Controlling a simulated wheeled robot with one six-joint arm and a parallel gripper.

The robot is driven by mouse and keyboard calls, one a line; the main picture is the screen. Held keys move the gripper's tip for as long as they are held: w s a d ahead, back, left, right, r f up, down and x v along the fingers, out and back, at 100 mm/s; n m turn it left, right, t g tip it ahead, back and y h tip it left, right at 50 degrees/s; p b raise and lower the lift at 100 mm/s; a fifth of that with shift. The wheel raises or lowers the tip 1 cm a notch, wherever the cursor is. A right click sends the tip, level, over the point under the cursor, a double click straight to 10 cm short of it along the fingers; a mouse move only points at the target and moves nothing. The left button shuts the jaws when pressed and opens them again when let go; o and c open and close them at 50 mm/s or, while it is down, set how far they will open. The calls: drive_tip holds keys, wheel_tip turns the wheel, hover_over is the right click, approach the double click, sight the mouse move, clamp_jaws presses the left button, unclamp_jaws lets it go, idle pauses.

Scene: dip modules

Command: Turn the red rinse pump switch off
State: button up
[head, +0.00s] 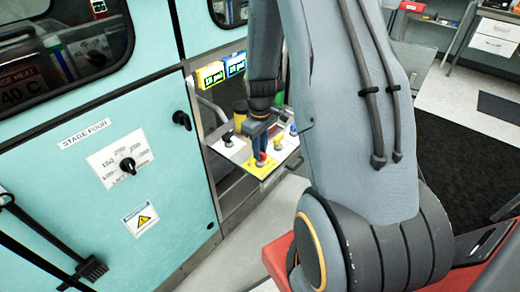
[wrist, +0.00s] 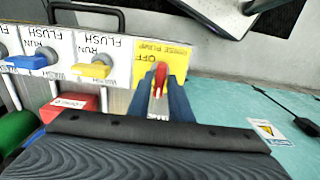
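The red rinse pump switch (wrist: 160,76) stands on a yellow plate (wrist: 178,56) with upside-down lettering that includes OFF. My gripper (wrist: 161,82) has one blue finger on each side of the switch, with the switch between the fingertips. The fingers look slightly apart, and I cannot tell whether either one touches the switch. In the head view my gripper (head: 260,150) points down over the yellow plate (head: 262,170), with the red switch (head: 261,159) at its tips. The switch's lower part is partly hidden by the fingers.
A yellow switch (wrist: 91,70) and a blue switch (wrist: 27,62) marked RUN and FLUSH stand beside it on white plates. A red labelled block (wrist: 72,105) and a green object (wrist: 16,128) lie nearby. The teal cabinet (head: 110,190) stands left of the panel.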

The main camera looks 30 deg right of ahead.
clamp_jaws()
drive_tip(key=shift+m, duration=0.3)
drive_tip(key=m, duration=0.3)
drive_tip(key=shift+p, duration=0.35)
drive_tip(key=m, duration=0.9)
drive_tip(key=shift+m+p, duration=0.3)
drive_tip(key=m, duration=0.4)
drive_tip(key=shift+m, duration=0.3)
drive_tip(key=shift+w, duration=0.1)
